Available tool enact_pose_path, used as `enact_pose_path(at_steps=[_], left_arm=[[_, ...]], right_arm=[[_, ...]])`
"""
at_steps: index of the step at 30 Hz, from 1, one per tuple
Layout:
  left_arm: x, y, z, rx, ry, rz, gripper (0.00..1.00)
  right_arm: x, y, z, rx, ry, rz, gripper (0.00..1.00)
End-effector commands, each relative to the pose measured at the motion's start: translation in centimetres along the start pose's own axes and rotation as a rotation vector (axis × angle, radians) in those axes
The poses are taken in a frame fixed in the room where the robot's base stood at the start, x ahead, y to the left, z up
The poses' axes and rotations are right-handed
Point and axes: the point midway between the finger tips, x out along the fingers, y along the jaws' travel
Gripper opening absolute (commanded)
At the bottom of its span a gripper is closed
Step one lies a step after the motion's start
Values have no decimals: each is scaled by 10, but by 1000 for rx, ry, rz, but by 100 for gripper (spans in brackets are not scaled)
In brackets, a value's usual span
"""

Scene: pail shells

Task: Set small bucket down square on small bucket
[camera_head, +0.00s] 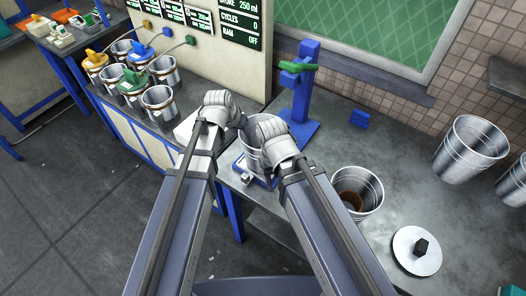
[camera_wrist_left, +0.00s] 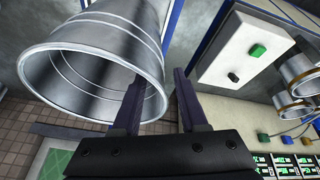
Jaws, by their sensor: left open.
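A small silvery metal bucket (camera_head: 251,158) stands between my two wrists on a blue-edged stand in the head view, partly covered by the right wrist. In the left wrist view a metal bucket (camera_wrist_left: 90,25) fills the upper left, its mouth facing the camera. My left gripper (camera_head: 243,124) is beside the bucket. In the left wrist view its dark fingers (camera_wrist_left: 160,100) are apart, one overlapping the bucket's mouth and one outside the rim; contact cannot be told. The right gripper's fingers are hidden by its wrist. I cannot tell whether a second bucket is nested there.
A bucket with brown contents (camera_head: 357,191) stands to the right, near a white lid with a black knob (camera_head: 417,250). Larger buckets (camera_head: 470,149) stand at far right. A blue press (camera_head: 300,95) rises behind. Several cups (camera_head: 159,104) line the left bench.

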Motion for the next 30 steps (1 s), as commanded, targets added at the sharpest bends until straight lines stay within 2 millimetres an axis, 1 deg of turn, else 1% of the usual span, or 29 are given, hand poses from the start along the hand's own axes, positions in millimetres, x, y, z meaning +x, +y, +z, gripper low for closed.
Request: enact_pose_path(at_steps=[1, 9, 12, 19, 30], left_arm=[[10, 0, 2, 1, 0, 0, 42], [43, 0, 3, 1, 0, 0, 42], [47, 0, 2, 1, 0, 0, 42], [45, 0, 2, 0, 0, 0, 41], [45, 0, 2, 0, 0, 0, 0]], right_arm=[[10, -1, -1, 0, 0, 0, 50], [41, -4, -2, 2, 0, 0, 50], [44, -4, -3, 2, 0, 0, 50], [41, -4, -2, 2, 0, 0, 50], [42, -4, -2, 2, 0, 0, 50]])
